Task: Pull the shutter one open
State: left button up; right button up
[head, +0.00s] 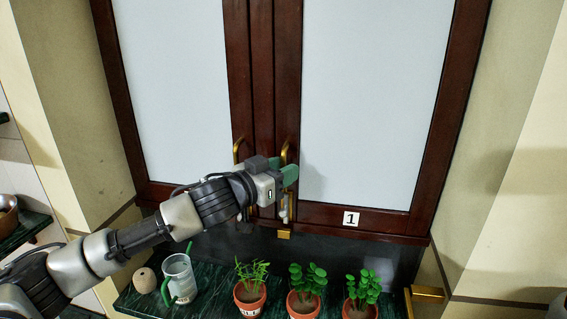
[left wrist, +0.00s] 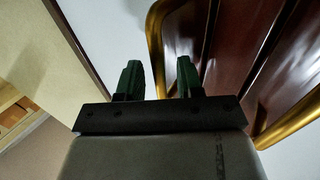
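Shutter one (head: 375,100) is the right-hand door, with a dark wood frame, a pale panel and a "1" label (head: 351,218) at its lower edge. It looks shut. Its brass handle (head: 286,150) is on its left side, partly hidden by my gripper. My left gripper (head: 289,174) is at this handle. In the left wrist view its two green fingers (left wrist: 160,80) are apart, with a brass handle (left wrist: 154,40) running down between them. A gap shows beside the bar, so I see no firm grip. My right gripper is not in view.
The left door (head: 170,80) has its own brass handle (head: 238,150), close to my gripper. Below, a dark green shelf (head: 215,300) holds a clear pitcher (head: 179,277), a round pale object (head: 145,281) and potted plants (head: 306,285). A gold bracket (head: 428,294) is at right.

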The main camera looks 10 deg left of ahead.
pick_arm(q)
jog(key=shift+w+d, duration=0.15)
jog(key=shift+w, duration=0.05)
grip_shut()
dwell(0.3)
